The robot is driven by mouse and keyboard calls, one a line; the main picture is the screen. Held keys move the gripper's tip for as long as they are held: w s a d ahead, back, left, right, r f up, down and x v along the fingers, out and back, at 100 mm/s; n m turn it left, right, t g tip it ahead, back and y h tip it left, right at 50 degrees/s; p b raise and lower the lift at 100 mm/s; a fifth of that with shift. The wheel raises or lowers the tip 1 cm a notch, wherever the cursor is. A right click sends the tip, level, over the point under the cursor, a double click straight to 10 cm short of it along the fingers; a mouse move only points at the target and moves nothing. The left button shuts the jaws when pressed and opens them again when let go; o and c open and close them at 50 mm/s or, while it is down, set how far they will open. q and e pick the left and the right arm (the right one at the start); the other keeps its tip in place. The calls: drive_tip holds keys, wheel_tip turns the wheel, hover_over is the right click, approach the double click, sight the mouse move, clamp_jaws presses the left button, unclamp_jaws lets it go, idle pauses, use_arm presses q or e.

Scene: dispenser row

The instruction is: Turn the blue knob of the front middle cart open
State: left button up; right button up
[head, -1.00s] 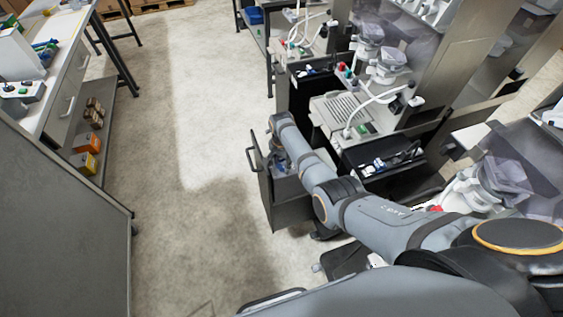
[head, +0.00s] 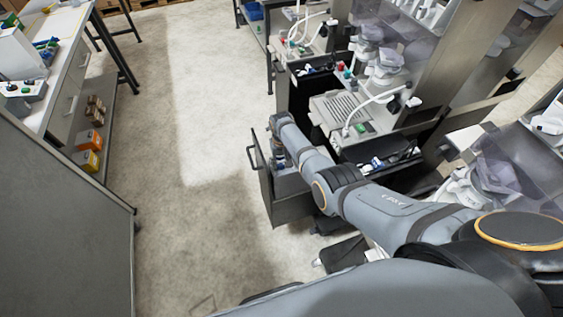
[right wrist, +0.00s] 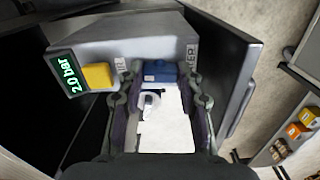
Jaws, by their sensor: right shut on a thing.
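The blue knob (right wrist: 160,71) shows in the right wrist view on the pale grey box (right wrist: 150,35) inside an open drawer. My right gripper (right wrist: 162,76) has its two fingers on either side of the knob and is shut on it. In the head view my right arm reaches down into the open drawer (head: 285,210) of the cart, and its gripper (head: 279,152) is small and partly hidden there. The knob cannot be made out in the head view. A yellow knob (right wrist: 97,76) and a green "2.0 bar" display (right wrist: 65,75) are beside it. My left gripper is not in view.
The drawer's tall front panel (right wrist: 228,75) stands close on the right of my gripper. The cart top (head: 343,112) carries a white hose and small fittings. Clear floor (head: 205,100) lies left of the cart, with a side bench (head: 65,60) beyond.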

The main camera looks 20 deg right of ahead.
sight(282, 164)
drive_tip(key=shift+n, duration=0.6)
drive_tip(key=o, duration=1.1)
drive_tip(key=shift+o, duration=0.2)
wheel_tip(282, 164, up, 12)
